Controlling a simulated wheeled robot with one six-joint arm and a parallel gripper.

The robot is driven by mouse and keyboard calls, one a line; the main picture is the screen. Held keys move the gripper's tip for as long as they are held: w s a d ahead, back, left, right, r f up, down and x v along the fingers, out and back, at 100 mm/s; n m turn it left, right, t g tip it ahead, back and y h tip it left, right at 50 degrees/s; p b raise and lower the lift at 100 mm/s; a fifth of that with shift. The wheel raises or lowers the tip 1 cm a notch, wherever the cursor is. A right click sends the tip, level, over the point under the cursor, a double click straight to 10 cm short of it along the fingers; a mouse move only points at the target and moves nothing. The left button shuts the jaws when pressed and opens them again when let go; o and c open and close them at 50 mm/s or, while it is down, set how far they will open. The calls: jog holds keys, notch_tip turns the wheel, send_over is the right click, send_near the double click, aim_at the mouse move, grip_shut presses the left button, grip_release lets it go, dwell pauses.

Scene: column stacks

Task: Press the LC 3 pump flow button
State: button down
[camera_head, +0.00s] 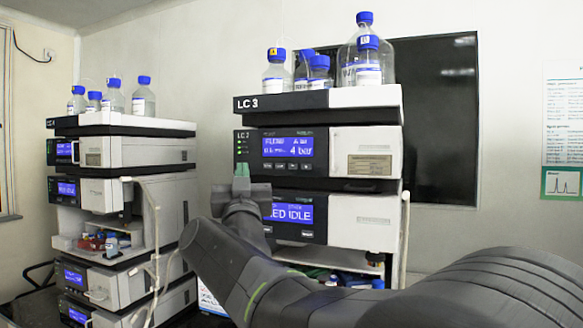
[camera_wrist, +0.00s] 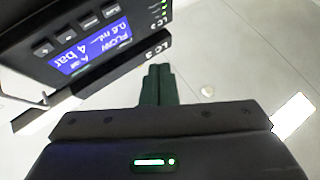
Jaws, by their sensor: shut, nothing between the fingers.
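The LC 3 stack (camera_head: 366,98) stands right of centre in the head view. Its pump module (camera_head: 365,140) has a blue display (camera_head: 288,147) reading a flow and 4 bar. A row of small dark buttons (camera_head: 279,166) lies under the display; their labels are too small to read. The buttons (camera_wrist: 67,32) and the upside-down display (camera_wrist: 88,45) also show in the wrist view. My gripper (camera_head: 241,170) has green fingertips, closed together and empty. They overlap the pump's left front edge in the head view. In the wrist view the fingers (camera_wrist: 157,72) appear beside the front panel, seemingly apart from it.
A lower module (camera_head: 365,218) with an IDLE display sits under the pump. Blue-capped bottles (camera_head: 367,75) stand on top. A second stack (camera_head: 125,154) stands to the left, with a gap between. A dark screen (camera_head: 440,120) hangs behind.

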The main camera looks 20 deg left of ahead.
jog(key=b, duration=0.1)
send_near(264, 159)
notch_tip(264, 159, up, 3)
jog(key=a, duration=0.2)
jog(key=shift+w+a, duration=0.1)
jog(key=shift+w, duration=1)
dwell(0.9)
jog(key=shift+w+b, duration=0.35)
jog(key=shift+w, duration=0.05)
jog(key=shift+w, duration=0.4)
dwell(0.5)
jog(key=shift+s, duration=0.85)
jog(key=shift+s, duration=0.1)
